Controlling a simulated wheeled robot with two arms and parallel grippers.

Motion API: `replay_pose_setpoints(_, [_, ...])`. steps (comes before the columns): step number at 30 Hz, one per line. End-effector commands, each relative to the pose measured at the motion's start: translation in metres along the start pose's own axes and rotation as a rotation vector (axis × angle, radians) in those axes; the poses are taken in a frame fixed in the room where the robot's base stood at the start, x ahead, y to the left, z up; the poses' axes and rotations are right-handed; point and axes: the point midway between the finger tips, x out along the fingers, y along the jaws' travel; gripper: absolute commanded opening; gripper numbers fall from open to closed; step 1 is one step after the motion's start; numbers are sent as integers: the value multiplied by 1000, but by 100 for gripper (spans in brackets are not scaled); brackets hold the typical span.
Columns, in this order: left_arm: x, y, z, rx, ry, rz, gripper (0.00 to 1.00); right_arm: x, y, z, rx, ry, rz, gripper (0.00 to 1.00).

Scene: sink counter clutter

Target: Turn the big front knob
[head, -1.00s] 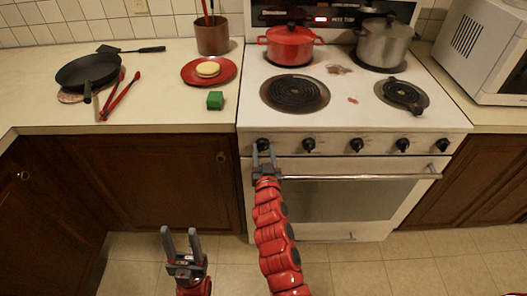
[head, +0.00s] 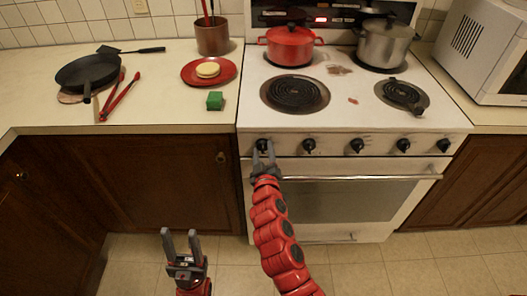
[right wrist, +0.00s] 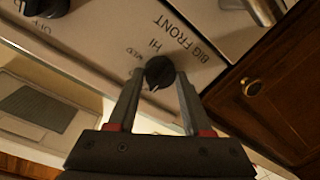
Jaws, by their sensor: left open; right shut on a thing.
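The big front knob (right wrist: 158,71) is black and round, with "BIG FRONT" and "HI" printed beside it in the right wrist view. In the head view it is the leftmost knob (head: 262,145) on the stove's front panel. My right gripper (head: 263,150) has its fingers on both sides of the knob and is shut on it; the fingers also show in the right wrist view (right wrist: 158,82). A pale mark on the knob points toward the lower left in that view. My left gripper (head: 180,236) is open and empty, low in front of the left cabinets.
Several other knobs (head: 357,146) line the panel, and the oven door handle (head: 360,177) runs just below. A red pot (head: 290,47) and a steel pot (head: 384,44) stand on the back burners. A green block (head: 215,101) lies on the left counter.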

Motion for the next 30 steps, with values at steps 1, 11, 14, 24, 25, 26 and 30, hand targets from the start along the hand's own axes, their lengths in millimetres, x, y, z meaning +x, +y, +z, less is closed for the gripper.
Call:
replay_pose_setpoints(1, [0, 0, 0, 0, 0, 0, 50, 0, -2, 1, -11, -3, -3, 0])
replay_pose_setpoints(11, [0, 0, 0, 0, 0, 0, 50, 0, -1, 2, -36, -7, -1, 0])
replay_pose_setpoints(14, [0, 0, 0, 0, 0, 0, 50, 0, -1, 2, -36, -7, -1, 0])
replay_pose_setpoints(24, [0, 0, 0, 0, 0, 0, 50, 0, -1, 1, -35, -5, -1, 80])
replay_pose_setpoints(25, [0, 0, 0, 0, 0, 0, 50, 0, -1, 1, -34, -5, -1, 80])
replay_pose_setpoints(26, [0, 0, 0, 0, 0, 0, 50, 0, 0, 1, -34, -5, 0, 80])
replay_pose_setpoints(30, [0, 0, 0, 0, 0, 0, 50, 0, 0, 0, -34, -4, 0, 80])
